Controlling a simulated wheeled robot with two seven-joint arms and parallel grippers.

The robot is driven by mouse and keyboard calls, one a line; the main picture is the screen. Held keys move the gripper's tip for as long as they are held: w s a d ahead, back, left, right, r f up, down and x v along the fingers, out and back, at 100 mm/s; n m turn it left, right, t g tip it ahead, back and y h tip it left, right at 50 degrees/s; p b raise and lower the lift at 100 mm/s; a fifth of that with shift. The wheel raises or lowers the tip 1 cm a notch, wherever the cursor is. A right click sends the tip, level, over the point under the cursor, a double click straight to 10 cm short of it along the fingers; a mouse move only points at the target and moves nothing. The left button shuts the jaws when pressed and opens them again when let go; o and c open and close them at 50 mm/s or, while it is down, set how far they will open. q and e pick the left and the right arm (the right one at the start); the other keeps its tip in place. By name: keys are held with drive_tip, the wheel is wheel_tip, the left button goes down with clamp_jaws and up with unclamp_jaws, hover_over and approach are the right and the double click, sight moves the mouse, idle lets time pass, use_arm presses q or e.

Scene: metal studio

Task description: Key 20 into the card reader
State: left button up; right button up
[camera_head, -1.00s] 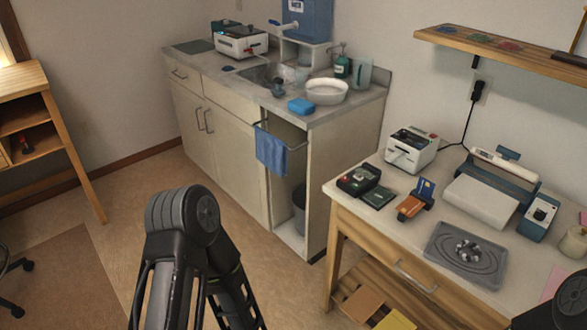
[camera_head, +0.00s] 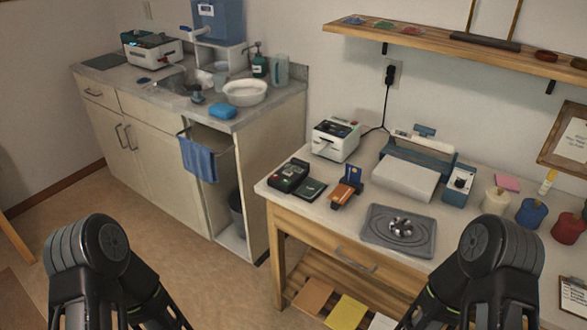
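On the wooden workbench (camera_head: 277,232) at the right stands a small black device (camera_head: 289,174) with a red part and a light panel on top, near the left end. A dark green flat pad (camera_head: 311,189) lies beside it. To their right is an orange-brown device (camera_head: 344,194) with a blue card (camera_head: 354,172) standing upright at its back. Which of the two is the card reader I cannot tell for sure; keys and display are too small to read. Only dark links of my two arms show at the bottom; both grippers are out of view.
Behind stand a white label-printer-like machine (camera_head: 336,139) and a larger blue-white machine (camera_head: 405,178). A grey tray (camera_head: 376,238) with metal pieces lies in front, coloured jars (camera_head: 531,212) at right. A shelf (camera_head: 440,50) hangs above; a sink counter (camera_head: 130,84) is left.

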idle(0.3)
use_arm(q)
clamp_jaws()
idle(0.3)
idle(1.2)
